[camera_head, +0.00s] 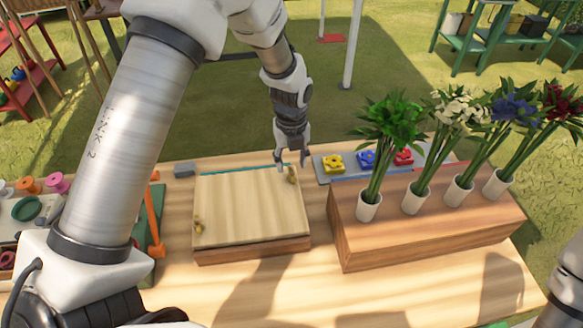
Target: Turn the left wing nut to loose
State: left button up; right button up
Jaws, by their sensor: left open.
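A pale wooden flower press (250,208) lies on the table, with a brass wing nut at two opposite corners. The left wing nut (198,227) is at its front left corner, uncovered and apart from my gripper. The other wing nut (292,176) is at its back right corner. My left gripper (291,163) points down at that back right corner, its fingers open, just behind or above that nut; I cannot tell if they touch it. Whether either nut is tight or loose cannot be seen. My right gripper is out of view.
A wooden block (430,222) with several white vases of flowers stands to the right. Behind it a grey tray (322,168) holds coloured pieces. An orange hammer-like tool (152,215) lies left of the press. The table's front is clear.

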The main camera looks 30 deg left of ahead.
aim_at(292, 173)
pick_arm(q)
notch_tip(292, 173, down, 4)
jog(key=shift+r, duration=0.15)
grip_shut()
